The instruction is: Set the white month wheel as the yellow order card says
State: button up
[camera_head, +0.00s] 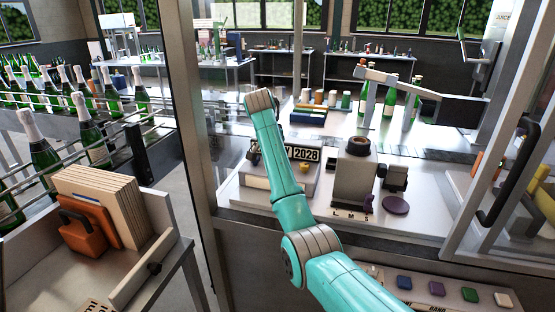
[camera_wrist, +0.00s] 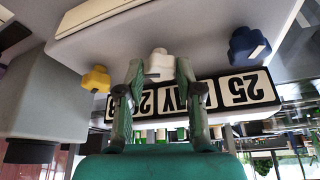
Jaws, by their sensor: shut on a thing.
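The white month wheel (camera_wrist: 160,64) shows in the upside-down wrist view, on the pale machine housing. My gripper (camera_wrist: 160,80) is shut on it, with one green finger at each side. The date plate (camera_wrist: 244,89) shows 25 and a month window partly hidden by a finger; its letters cannot be read fully. In the head view the date plate (camera_head: 306,154) reads 2028, and my arm hides the month and the white wheel. No yellow order card can be made out.
A yellow wheel (camera_wrist: 96,79) and a blue wheel (camera_wrist: 247,45) flank the white one, close to my fingers. A grey machine (camera_head: 357,175) stands right of the date housing. A window frame post (camera_head: 195,140) stands left of my arm.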

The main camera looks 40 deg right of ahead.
jog(key=o, duration=1.2)
jog(key=shift+c, duration=0.2)
